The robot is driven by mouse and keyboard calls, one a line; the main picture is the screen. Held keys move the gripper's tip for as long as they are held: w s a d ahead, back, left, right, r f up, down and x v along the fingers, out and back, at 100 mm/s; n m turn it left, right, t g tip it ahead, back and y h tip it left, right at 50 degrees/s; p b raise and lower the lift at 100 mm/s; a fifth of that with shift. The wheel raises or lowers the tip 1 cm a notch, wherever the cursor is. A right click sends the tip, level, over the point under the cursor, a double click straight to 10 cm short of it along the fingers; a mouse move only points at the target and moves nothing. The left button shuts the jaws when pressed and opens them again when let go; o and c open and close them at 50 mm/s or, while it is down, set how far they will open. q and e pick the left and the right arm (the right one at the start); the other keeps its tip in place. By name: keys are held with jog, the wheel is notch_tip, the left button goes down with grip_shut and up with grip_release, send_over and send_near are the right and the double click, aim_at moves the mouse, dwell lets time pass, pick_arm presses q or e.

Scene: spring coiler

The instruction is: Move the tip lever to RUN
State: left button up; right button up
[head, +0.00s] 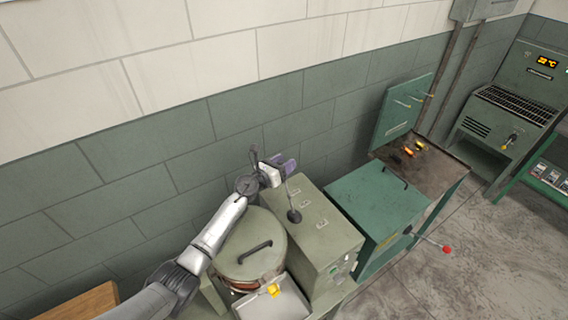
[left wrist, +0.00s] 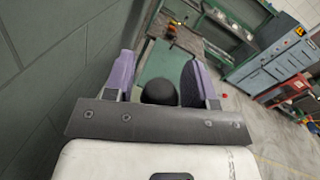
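A tip lever shows in the head view as a thin rod with a round black end (head: 294,216) over the olive-green box (head: 338,246). The rod's upper end runs up to my left gripper (head: 286,166), whose fingers partly hide it. In the left wrist view, a black ball (left wrist: 159,92) lies between the two purple fingers of my left gripper (left wrist: 160,80), with gaps on both sides. The fingers are apart. The ball's lower part is hidden by the gripper body, and I cannot tell whether anything touches it. My right gripper is not in view.
Pale labels (head: 308,207) sit on the box top, too small to read. A round lidded pot (head: 249,244) stands left of the box, under my left arm. A teal cabinet (head: 376,214) stands to the right. The tiled wall (head: 240,112) is close behind my gripper.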

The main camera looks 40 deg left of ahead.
pick_arm(q)
grip_shut()
jog(key=s+d+r+m+p, duration=0.1)
jog(key=s+d+r+m, duration=0.1)
jog(key=d, duration=0.4)
jog(key=shift+m+t, duration=0.4)
jog(key=shift+m, duration=0.5)
jog(key=shift+s, duration=0.1)
jog(key=shift+o, duration=0.9)
grip_release()
